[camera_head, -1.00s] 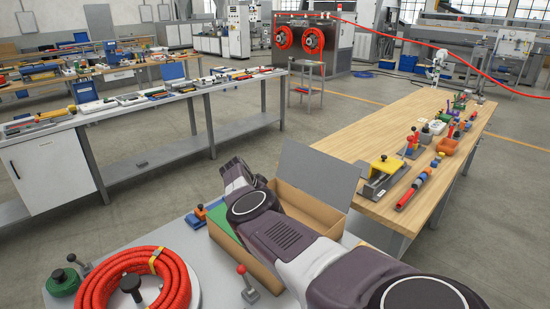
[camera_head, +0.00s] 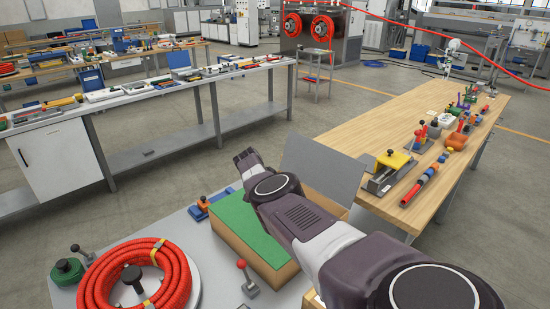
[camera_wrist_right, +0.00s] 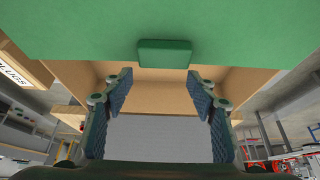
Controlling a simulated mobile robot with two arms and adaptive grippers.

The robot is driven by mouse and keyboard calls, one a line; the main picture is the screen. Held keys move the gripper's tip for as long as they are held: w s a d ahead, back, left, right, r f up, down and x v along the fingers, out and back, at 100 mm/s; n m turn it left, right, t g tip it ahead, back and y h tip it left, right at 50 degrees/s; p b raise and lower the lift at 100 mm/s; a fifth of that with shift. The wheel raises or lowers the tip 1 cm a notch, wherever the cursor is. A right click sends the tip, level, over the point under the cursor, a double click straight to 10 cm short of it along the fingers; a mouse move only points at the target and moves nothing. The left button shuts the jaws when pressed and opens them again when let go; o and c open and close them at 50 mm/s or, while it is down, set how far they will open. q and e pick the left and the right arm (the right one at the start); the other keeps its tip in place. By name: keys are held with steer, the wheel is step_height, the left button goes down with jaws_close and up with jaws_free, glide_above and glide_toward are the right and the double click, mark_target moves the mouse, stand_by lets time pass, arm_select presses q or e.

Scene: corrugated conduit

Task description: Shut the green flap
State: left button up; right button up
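The green flap (camera_head: 249,232) belongs to an open cardboard box (camera_head: 240,252) on the grey table. In the head view it lies nearly flat over the left part of the box. In the right wrist view the green flap (camera_wrist_right: 70,35) fills the top, with a green tab (camera_wrist_right: 165,53) on its edge. My right gripper (camera_wrist_right: 160,77) is open and empty, its two fingers apart just below the tab. I see no contact with the flap. In the head view my right arm hides part of the box. My left gripper is not in view.
A grey flap (camera_head: 323,170) stands raised at the box's far side. A red coiled conduit (camera_head: 135,280), a red-knobbed lever (camera_head: 246,276) and a blue fixture (camera_head: 203,207) stand close by. A wooden bench (camera_head: 405,140) with parts is at right.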

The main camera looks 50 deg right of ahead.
steer(key=shift+o, duration=0.5)
steer(key=shift+f, duration=0.25)
steer(key=shift+w+a, duration=0.1)
steer(key=shift+w, duration=0.05)
steer(key=shift+w+a+r, duration=0.1)
steer(key=shift+a+r, duration=0.05)
steer(key=shift+a, duration=0.2)
steer(key=shift+w+a+r, duration=0.2)
steer(key=shift+a+r, duration=0.05)
steer(key=shift+r, duration=0.25)
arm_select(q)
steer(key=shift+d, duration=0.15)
arm_select(e)
steer(key=v, duration=1)
steer(key=shift+s+d+r, duration=0.25)
